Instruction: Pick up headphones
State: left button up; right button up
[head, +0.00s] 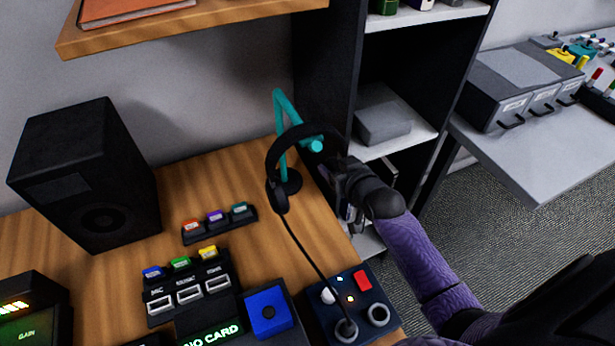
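Black headphones (271,170) hang on a teal stand (280,135) with a dark round base, near the right edge of the wooden desk. A black cable (308,252) runs from the lower earcup down to a dark panel. My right gripper (342,185) is beside the headphones on their right, over the desk edge. Its fingers are dark and partly hidden by the wrist. I cannot tell whether it touches the headband or is open. My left gripper is not in view.
The dark panel (372,310) with a red switch and knobs sits at the desk's front right. A black speaker (85,180) stands at left. Labelled cable sockets (188,292) are at front centre. A shelf unit (318,70) stands close behind the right gripper.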

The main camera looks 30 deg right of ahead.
grip_shut()
jog(key=shift+r, duration=0.1)
notch_tip(320, 180, up, 17)
jog(key=p, duration=0.7)
jog(key=shift+r, duration=0.45)
